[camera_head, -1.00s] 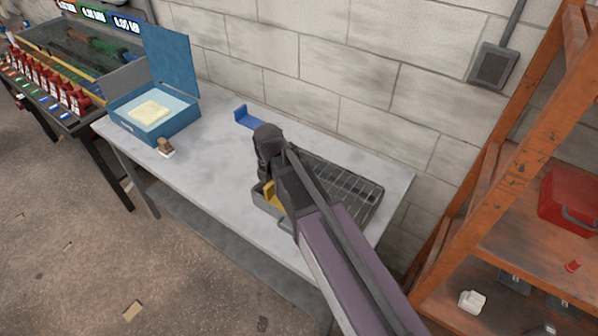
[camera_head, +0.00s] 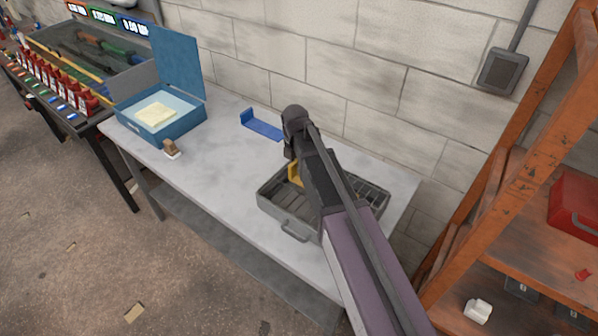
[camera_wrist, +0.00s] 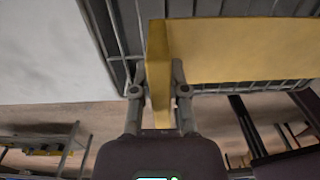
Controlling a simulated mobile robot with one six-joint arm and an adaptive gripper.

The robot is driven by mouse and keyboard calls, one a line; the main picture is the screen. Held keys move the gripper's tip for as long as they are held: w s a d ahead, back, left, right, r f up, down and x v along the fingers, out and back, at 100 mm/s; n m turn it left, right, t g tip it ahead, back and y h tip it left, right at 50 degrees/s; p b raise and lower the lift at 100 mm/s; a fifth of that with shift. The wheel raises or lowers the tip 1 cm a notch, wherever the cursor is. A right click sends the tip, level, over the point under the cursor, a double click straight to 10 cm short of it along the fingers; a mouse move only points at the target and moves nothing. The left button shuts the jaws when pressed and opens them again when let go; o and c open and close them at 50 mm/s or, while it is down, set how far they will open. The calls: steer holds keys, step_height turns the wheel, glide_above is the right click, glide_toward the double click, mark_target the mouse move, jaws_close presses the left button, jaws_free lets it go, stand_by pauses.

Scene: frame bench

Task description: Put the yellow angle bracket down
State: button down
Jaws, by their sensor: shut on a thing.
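The yellow angle bracket (camera_head: 295,173) shows only in part in the head view, behind my arm, over the grey tray. In the wrist view the bracket (camera_wrist: 240,52) is large and close, with one flange between my fingers. My gripper (camera_wrist: 160,92) is shut on that flange. In the head view the gripper itself is mostly hidden by my wrist and arm. The grey tray (camera_head: 272,212) has a ribbed bottom and a front handle, and stands on the bench. I cannot tell whether the bracket touches the tray.
A blue bracket (camera_head: 262,128) lies on the bench (camera_head: 215,165) near the wall. An open blue box (camera_head: 180,128) and a small brown-handled stamp (camera_head: 171,150) are on the left. An orange shelf (camera_head: 470,190) stands at the right. The bench middle is clear.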

steer(key=shift+w+d, duration=0.1)
steer(key=shift+w, duration=0.25)
steer(key=shift+w+d+f+b, duration=0.1)
steer(key=shift+w+f+b, duration=0.05)
steer(key=shift+f+b, duration=0.35)
steer(key=shift+w+d+f+b, duration=0.1)
steer(key=shift+f+b, duration=1.25)
steer(key=c, duration=0.6)
jaws_free()
steer(key=shift+f, duration=0.1)
steer(key=shift+c, duration=0.2)
step_height(320, 180, up, 12)
steer(key=p, duration=1.2)
steer(key=shift+a, duration=0.15)
